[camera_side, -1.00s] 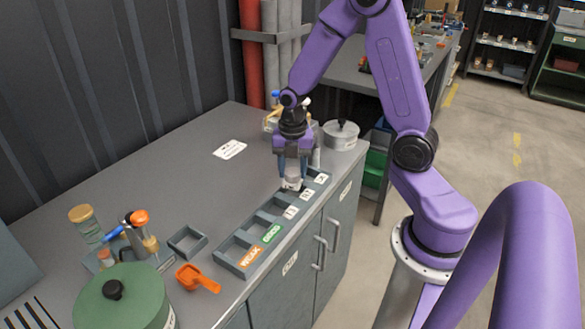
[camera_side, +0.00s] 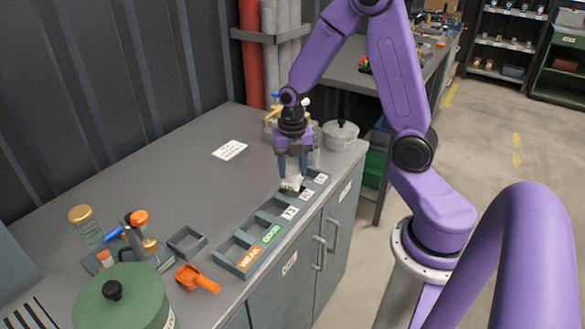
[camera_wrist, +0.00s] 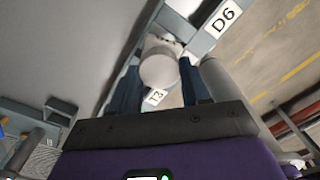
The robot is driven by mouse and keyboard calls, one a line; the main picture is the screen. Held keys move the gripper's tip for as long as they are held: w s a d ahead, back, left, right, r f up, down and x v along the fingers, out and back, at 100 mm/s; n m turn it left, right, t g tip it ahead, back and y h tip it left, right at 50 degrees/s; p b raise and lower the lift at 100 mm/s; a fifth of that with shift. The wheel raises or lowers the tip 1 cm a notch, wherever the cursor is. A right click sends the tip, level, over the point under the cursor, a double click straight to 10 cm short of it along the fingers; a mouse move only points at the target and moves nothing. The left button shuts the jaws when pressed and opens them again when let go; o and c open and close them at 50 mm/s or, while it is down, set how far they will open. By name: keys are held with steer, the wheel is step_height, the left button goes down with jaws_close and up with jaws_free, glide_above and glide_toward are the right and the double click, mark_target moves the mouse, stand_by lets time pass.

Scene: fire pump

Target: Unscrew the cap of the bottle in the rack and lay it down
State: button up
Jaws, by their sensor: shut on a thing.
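My gripper (camera_side: 292,181) points down over the far part of a long grey compartment tray (camera_side: 228,262), at the right edge of the counter. It is shut on a small whitish round thing (camera_side: 293,183), low at the tray. The wrist view shows this whitish thing (camera_wrist: 160,66) between my two fingers; I cannot tell whether it is a cap or a whole vessel. At the front left, a small rack (camera_side: 162,262) holds vessels, one with an orange cap (camera_side: 139,217). A clear jar with a gold cap (camera_side: 80,213) stands beside it.
The tray has WEAK, GOOD (camera_side: 271,233) and further labels. An orange scoop (camera_side: 196,279), a small open square holder (camera_side: 187,242) and a green lidded pot (camera_side: 122,298) are near.

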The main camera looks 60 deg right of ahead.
steer(key=shift+r, duration=1.35)
steer(key=shift+r, duration=1.95)
steer(key=s+a+m, duration=0.1)
steer(key=a+m, duration=0.5)
glide_above(243, 195)
step_height(243, 195, down, 10)
steer(key=shift+s+f, duration=0.15)
steer(key=shift+w+f, duration=0.2)
steer(key=shift+f, duration=1.5)
